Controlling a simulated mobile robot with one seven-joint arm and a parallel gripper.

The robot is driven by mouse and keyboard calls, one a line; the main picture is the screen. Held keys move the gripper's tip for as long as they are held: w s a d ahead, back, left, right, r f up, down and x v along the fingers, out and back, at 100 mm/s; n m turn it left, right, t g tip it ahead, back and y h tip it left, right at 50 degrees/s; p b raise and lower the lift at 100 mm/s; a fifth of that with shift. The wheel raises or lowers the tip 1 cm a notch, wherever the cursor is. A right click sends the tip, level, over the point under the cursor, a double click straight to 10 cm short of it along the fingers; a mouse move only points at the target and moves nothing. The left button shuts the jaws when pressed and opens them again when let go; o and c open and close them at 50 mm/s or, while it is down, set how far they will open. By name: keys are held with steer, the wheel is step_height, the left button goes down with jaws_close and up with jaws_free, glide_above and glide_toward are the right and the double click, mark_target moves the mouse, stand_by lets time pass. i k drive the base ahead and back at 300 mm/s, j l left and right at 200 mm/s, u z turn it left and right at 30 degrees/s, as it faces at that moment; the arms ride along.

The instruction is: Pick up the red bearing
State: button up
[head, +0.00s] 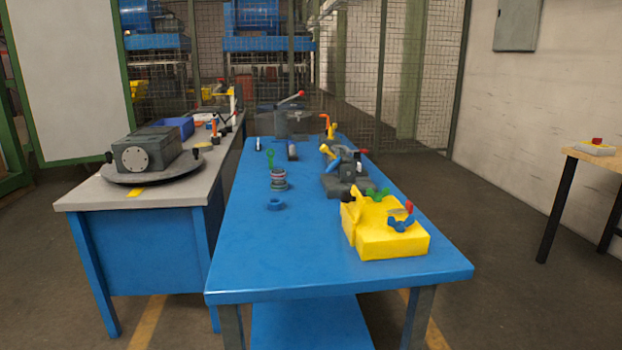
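No part that I can clearly tell to be the red bearing shows in the head view. A small stack of round parts (278,181), grey with a thin reddish band, stands on the blue table (300,268); it is too small to tell its pieces apart. A blue ring (274,204) lies in front of it. A small red part (408,207) sticks up at the right of the yellow block (390,240), by a blue winged part (401,222). My gripper is not in view.
A green winged part (377,194) sits on the yellow block. Dark fixtures (345,175) stand behind it. A grey bench (85,192) with a dark box (146,152) on a round plate stands left. The blue table's front left is clear.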

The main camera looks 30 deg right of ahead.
mark_target(275, 174)
steer(key=i+j+z, duration=0.25)
steer(key=z, duration=0.2)
steer(key=i+j+z, duration=0.15)
steer(key=j+z, duration=0.25)
steer(key=i+j+z, duration=0.25)
steer(key=j, duration=0.3)
steer(key=j+z, duration=0.25)
steer(key=j, duration=0.3)
